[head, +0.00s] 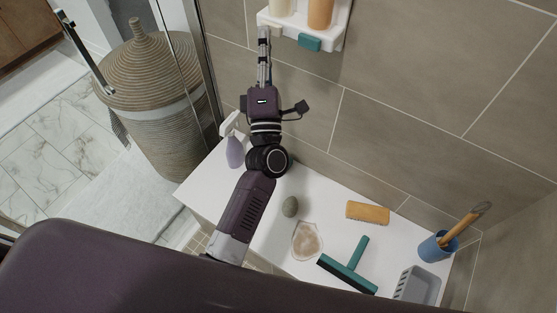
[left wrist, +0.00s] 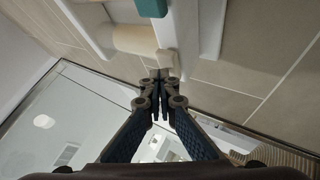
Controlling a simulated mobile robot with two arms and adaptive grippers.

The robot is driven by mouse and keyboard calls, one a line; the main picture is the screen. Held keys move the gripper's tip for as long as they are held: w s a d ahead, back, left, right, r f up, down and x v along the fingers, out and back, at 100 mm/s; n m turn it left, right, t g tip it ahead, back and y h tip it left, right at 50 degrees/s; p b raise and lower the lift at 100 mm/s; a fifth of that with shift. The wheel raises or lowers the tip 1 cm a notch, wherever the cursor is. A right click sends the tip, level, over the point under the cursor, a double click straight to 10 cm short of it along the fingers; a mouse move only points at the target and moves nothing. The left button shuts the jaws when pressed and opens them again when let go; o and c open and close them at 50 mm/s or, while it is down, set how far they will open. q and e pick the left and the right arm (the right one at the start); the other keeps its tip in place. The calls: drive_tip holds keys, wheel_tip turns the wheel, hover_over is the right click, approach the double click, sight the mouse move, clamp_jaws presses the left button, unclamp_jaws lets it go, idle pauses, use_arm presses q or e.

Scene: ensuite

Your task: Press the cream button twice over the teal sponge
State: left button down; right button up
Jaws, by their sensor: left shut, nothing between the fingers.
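My left gripper (head: 264,35) is shut and empty, its fingertips at the lower left of the white wall dispenser (head: 335,25). It also shows in the left wrist view (left wrist: 160,78), with its tips just below the cream button (left wrist: 167,59). I cannot tell whether they touch. In the head view the gripper covers the cream button. A teal button (head: 309,43) sits beside it, under the orange bottle (head: 320,13). I see no teal sponge; an ochre sponge (head: 367,212) lies on the white ledge (head: 335,188). My right gripper is not in view.
The ledge also bears a lilac bottle (head: 235,152), a grey-green stone (head: 290,206), a shell dish (head: 307,241), a teal squeegee (head: 349,268), a blue cup (head: 436,246) with a brush and a grey soap dish (head: 417,286). A wicker basket (head: 155,95) stands beyond the glass.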

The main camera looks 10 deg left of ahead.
use_arm(q)
drive_tip(key=s, duration=0.1)
drive_tip(key=s+a+p, duration=0.1)
drive_tip(key=s, duration=0.1)
drive_tip(key=s+a, duration=0.1)
drive_tip(key=s, duration=0.1)
drive_tip(key=shift+s+p, duration=0.2)
drive_tip(key=shift+p, duration=0.1)
drive_tip(key=shift+f, duration=0.1)
idle(1.7)
